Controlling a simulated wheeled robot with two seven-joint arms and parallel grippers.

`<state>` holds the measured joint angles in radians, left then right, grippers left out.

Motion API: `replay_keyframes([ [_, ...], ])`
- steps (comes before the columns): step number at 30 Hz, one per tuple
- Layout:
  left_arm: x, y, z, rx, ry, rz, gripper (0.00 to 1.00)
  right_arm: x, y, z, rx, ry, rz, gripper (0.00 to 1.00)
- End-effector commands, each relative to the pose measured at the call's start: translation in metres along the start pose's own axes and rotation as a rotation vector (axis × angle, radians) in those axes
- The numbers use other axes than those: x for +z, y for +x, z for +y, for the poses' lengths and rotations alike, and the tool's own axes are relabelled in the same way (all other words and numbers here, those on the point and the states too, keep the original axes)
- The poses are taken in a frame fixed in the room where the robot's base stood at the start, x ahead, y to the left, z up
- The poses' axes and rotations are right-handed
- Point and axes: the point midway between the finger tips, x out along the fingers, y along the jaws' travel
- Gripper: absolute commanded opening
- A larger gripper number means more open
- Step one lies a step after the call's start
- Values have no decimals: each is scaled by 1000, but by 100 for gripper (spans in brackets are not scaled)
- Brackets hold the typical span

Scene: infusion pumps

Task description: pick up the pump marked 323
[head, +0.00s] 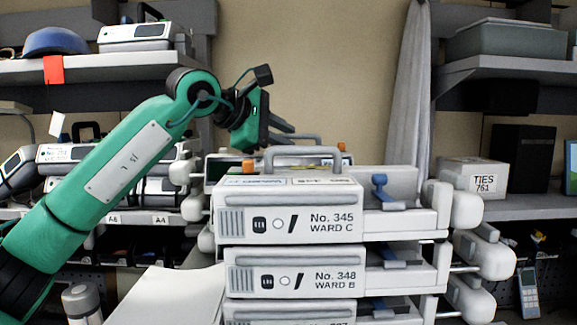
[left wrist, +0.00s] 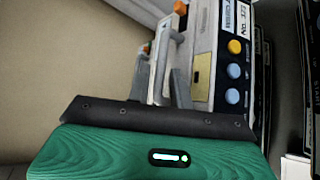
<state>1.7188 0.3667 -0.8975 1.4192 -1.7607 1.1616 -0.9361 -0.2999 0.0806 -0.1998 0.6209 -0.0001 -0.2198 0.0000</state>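A stack of white pumps stands in front: the top one (head: 290,212) reads No. 345 WARD C, and the one below (head: 290,272) reads No. 348 WARD B. A third pump (head: 288,314) under them is cut off by the frame edge, its number not readable. My left gripper (head: 284,130) is above and behind the top pump's grey handle (head: 300,153), its fingers apart and apparently empty. The fingers also show in the left wrist view (left wrist: 168,72), near a pump with coloured buttons (left wrist: 233,70). My right gripper is out of view.
More pumps (head: 68,152) sit on the left shelves, under my left arm. Another pump shows partly behind the stack, with an orange knob (head: 341,147). A box marked TIES 761 (head: 470,178) stands on the right shelf. A grey cloth (head: 408,100) hangs at the back wall.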

Motion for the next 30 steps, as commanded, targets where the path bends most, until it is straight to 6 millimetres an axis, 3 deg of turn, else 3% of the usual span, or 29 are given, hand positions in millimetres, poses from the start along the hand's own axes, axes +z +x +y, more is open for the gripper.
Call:
replay_keyframes([
  [1,0,0,0,0,0,0,22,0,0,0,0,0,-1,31],
  [4,0,0,0,0,0,0,2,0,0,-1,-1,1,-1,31],
  [5,0,0,0,0,0,0,0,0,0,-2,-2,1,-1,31],
  [30,0,0,-1,-2,0,1,0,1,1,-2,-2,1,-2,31],
])
